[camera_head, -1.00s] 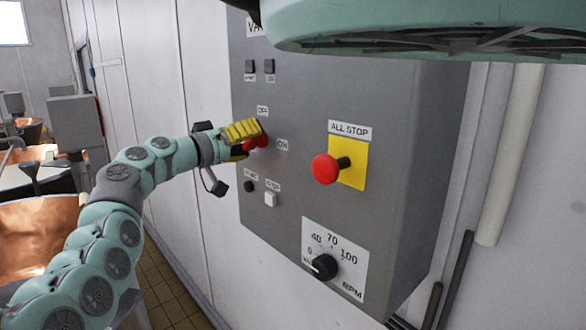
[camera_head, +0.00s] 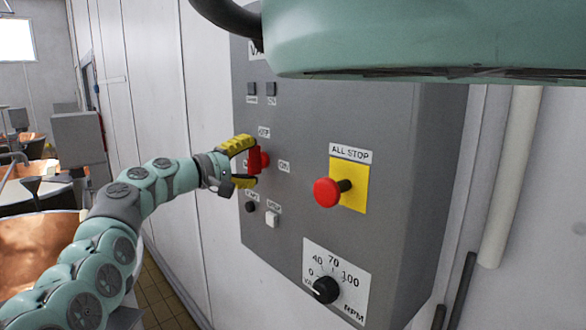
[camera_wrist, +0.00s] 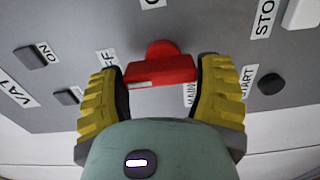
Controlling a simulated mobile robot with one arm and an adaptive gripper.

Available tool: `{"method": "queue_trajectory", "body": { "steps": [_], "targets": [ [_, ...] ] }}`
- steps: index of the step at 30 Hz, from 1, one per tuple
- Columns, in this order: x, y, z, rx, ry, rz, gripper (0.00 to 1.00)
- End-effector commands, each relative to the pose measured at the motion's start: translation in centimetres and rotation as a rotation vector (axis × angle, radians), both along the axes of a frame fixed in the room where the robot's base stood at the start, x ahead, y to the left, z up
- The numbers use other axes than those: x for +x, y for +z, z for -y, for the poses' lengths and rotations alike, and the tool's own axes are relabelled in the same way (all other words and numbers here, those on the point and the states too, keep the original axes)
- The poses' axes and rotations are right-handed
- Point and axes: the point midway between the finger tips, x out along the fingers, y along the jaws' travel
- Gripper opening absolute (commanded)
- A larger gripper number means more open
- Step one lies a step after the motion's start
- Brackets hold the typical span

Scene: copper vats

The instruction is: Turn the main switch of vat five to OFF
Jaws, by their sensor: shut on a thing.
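The main switch is a red rotary handle (camera_head: 254,161) on the grey control panel, below the OFF label (camera_head: 264,132) and left of the ON label (camera_head: 284,167). Its bar stands about upright on the panel. In the wrist view the red handle (camera_wrist: 160,72) lies across the picture, with the partly hidden OFF label (camera_wrist: 108,62) by its left end. My gripper (camera_head: 249,162) is shut on the handle, one yellow finger above and one below. In the wrist view my gripper (camera_wrist: 160,82) has a finger at each end of the bar. The vat number is hidden.
A red ALL STOP button (camera_head: 327,192) on a yellow plate sticks out to the right. A black RPM knob (camera_head: 325,289) is below it. Small START (camera_head: 250,206) and STOP (camera_head: 271,219) buttons sit below the switch. My own green body part covers the panel's top right.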

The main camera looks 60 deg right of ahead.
Motion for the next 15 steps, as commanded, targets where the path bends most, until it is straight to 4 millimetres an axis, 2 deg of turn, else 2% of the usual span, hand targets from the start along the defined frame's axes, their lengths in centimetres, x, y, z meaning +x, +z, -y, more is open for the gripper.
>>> {"method": "queue_trajectory", "body": {
  "steps": [15],
  "targets": [
    [-0.09,0.06,0.02,0.007,-0.003,-0.038,0.32]
  ]
}}
